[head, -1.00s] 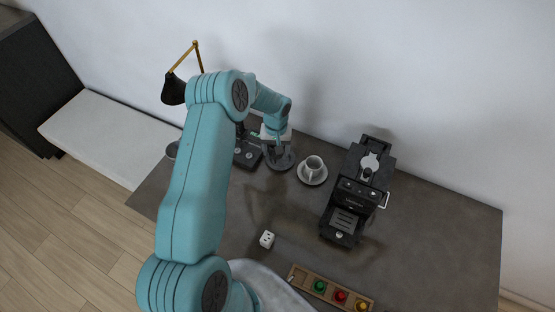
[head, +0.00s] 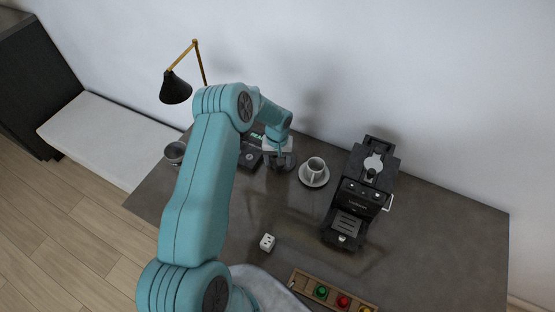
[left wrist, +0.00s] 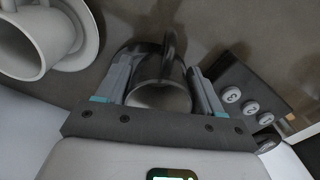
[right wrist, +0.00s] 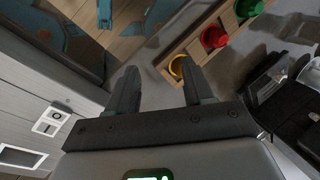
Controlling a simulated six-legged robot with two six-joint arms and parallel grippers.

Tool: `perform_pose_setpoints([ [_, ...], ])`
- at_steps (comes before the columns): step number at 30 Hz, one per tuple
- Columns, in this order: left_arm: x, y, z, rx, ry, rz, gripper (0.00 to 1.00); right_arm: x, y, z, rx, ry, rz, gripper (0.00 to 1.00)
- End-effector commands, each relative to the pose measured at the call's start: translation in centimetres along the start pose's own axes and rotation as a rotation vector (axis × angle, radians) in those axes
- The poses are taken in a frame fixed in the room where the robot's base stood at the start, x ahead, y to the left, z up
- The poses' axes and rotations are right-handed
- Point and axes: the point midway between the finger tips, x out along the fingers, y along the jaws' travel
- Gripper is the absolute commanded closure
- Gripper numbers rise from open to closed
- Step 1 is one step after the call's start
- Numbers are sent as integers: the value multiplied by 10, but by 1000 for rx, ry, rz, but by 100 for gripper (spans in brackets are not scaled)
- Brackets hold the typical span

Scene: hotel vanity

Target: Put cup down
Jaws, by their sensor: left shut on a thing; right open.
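My left gripper (head: 280,161) is over the back of the dark counter (head: 430,230), left of the white cup (head: 316,166) on its saucer (head: 313,182). In the left wrist view its fingers (left wrist: 160,85) are shut on a dark, shiny metal cup (left wrist: 163,95), one on each side. Its open mouth faces the camera. The gripper mostly hides this cup in the head view, and I cannot tell if its base touches the counter. My right gripper (right wrist: 155,92) is open and empty in the right wrist view, and is outside the head view.
A black device with numbered buttons (left wrist: 250,105) is close beside the held cup. A black coffee machine (head: 360,195) stands right of the saucer. The right counter is clear.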

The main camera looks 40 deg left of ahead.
Motion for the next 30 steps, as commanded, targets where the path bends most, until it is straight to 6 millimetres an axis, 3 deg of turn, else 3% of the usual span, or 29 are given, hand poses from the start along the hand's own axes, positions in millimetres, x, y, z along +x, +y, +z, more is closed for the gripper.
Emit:
perform_pose_setpoints([
  [10,4,0,0,0,0,0,67,7,2,0,0,0,0,49],
  [11,5,0,0,0,0,0,24,7,2,0,0,0,0,49],
  [12,5,0,0,0,0,0,11,7,2,0,0,0,0,49],
  [13,5,0,0,0,0,0,8,7,2,0,0,0,0,49],
  [23,1,0,0,0,0,0,8,2,1,0,0,0,0,49],
  [28,-21,0,-1,0,2,0,8,-18,-7,0,0,0,0,49],
  [30,-39,0,-1,0,4,1,8,-23,-8,0,0,0,0,49],
])
